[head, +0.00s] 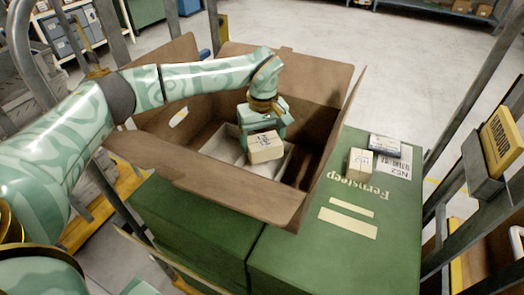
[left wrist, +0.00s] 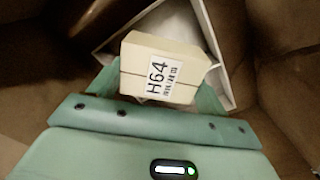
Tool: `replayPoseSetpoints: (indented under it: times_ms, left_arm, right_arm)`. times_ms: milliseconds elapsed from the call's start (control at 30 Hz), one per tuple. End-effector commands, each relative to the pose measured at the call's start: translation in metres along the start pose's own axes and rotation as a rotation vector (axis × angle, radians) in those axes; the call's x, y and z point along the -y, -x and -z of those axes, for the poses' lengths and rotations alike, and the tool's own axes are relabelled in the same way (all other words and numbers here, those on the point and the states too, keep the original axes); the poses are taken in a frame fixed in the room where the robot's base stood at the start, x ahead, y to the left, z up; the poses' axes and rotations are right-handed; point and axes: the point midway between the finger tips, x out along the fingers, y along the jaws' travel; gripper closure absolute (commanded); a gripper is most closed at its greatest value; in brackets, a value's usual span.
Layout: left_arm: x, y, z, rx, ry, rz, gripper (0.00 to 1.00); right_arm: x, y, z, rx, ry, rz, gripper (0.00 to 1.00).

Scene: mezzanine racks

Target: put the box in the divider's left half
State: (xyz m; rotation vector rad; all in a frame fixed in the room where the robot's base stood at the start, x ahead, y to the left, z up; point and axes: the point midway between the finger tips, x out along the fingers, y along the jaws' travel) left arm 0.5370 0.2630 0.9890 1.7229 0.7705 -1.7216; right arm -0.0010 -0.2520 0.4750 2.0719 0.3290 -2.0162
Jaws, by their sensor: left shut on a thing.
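My left gripper (head: 266,130) is shut on a cream box (head: 265,148) with a printed label. In the left wrist view the same box (left wrist: 160,70) sits between the fingers, and its label reads H64. The gripper reaches down into a large open brown carton (head: 228,185). The pale divider (head: 287,165) stands inside the carton, below and around the held box. Box and gripper hide much of the divider, so I cannot tell which half the box is over or whether it touches the bottom. My right gripper is not in view.
The carton's flaps stand open around it. It stands by green cases (head: 300,262); on the right one are another cream box (head: 360,162) and a blue-and-white box (head: 384,146). Grey rack posts and a yellow item (head: 501,140) are at the right. Open floor lies beyond.

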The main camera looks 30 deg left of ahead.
Motion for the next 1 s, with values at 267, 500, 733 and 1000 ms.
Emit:
replayPoseSetpoints:
  times_ms: [267,500,733,1000]
  left_arm:
    - [0.0,-0.033,0.0,0.001,0.0,0.0,0.51]
    - [0.0,-0.033,0.0,0.001,0.0,0.001,0.51]
    - [0.0,-0.04,0.0,0.0,0.001,0.0,0.51]
    - [0.0,-0.043,0.0,0.001,0.0,0.001,0.14]
  right_arm:
    - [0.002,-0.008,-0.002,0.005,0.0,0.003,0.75]
    - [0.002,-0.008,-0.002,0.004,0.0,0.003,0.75]
    - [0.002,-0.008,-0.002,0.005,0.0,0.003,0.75]
    - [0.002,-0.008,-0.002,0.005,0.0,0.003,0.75]
